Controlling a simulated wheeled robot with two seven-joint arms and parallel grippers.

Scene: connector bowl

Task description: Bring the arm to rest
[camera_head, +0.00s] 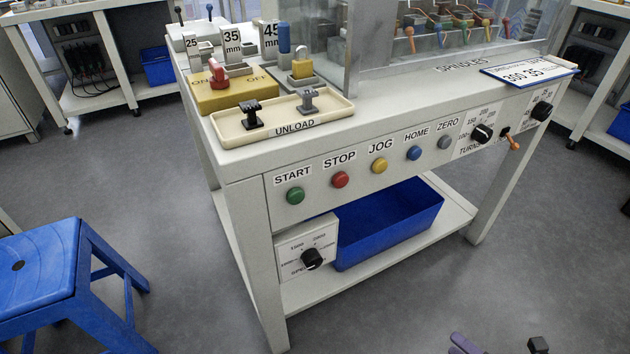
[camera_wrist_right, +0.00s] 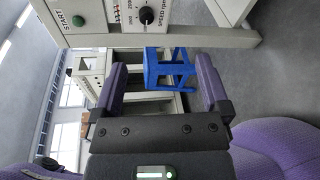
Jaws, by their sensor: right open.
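My right gripper (camera_head: 499,344) shows only in part at the bottom edge of the head view, over the grey floor and in front of the workbench. In the right wrist view the right gripper (camera_wrist_right: 161,76) has its two purple fingers spread apart with nothing between them. Beyond the fingers are the blue stool (camera_wrist_right: 168,70) and the bench front, clear of them. My left gripper is in neither view.
The white workbench (camera_head: 240,156) carries buttons and dials on its front. The UNLOAD tray (camera_head: 330,117) holds two small connectors. A blue bin (camera_head: 395,232) sits on the lower shelf. A blue stool (camera_head: 40,262) stands at left. Grey floor is clear before the bench.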

